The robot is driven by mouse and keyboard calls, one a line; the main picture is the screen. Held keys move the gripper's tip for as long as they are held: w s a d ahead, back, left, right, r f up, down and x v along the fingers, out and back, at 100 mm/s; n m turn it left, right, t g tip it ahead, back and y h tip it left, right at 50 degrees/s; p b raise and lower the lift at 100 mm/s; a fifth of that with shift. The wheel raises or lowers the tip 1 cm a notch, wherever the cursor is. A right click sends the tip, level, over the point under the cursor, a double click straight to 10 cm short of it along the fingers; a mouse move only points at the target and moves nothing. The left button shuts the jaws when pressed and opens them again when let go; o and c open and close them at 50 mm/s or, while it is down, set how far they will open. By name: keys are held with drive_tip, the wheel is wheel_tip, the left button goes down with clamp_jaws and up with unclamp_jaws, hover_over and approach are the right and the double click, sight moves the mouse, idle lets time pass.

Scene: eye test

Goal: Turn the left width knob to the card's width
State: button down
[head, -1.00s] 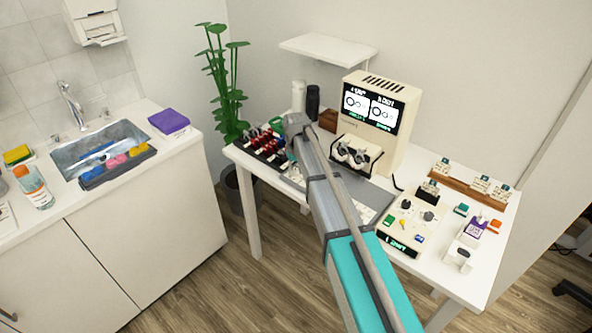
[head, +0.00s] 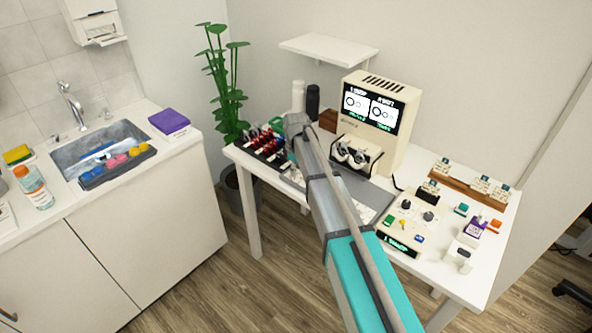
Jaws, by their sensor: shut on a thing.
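The trial frame (head: 350,153), with two round lens cells, sits on a dark stand in front of the cream machine (head: 372,115). My arm comes up from the bottom, and its wrist (head: 297,124) is left of the trial frame. My gripper's fingers are hidden behind the arm, so neither they nor what they hold shows. The trial frame's left edge is close beside the arm, and its left width knob cannot be made out. Small white cards stand in a brown rack (head: 466,187) and in a dark holder (head: 428,189). Their print is too small to read.
A cream control box (head: 397,243) with knobs and coloured buttons is at the table's front. A lens rack (head: 262,148) is at left. A white and a black bottle (head: 312,100) stand behind my wrist. A shelf (head: 330,48) hangs above; a sink (head: 98,150) is far left.

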drive_tip(key=shift+d, duration=0.1)
idle(0.3)
drive_tip(key=shift+c, duration=2)
unclamp_jaws()
drive_tip(key=shift+m, duration=0.5)
drive_tip(key=m, duration=0.7)
drive_tip(key=shift+m, duration=0.4)
drive_tip(key=m, duration=0.9)
wheel_tip(320, 180, up, 14)
drive_tip(key=p, duration=1.4)
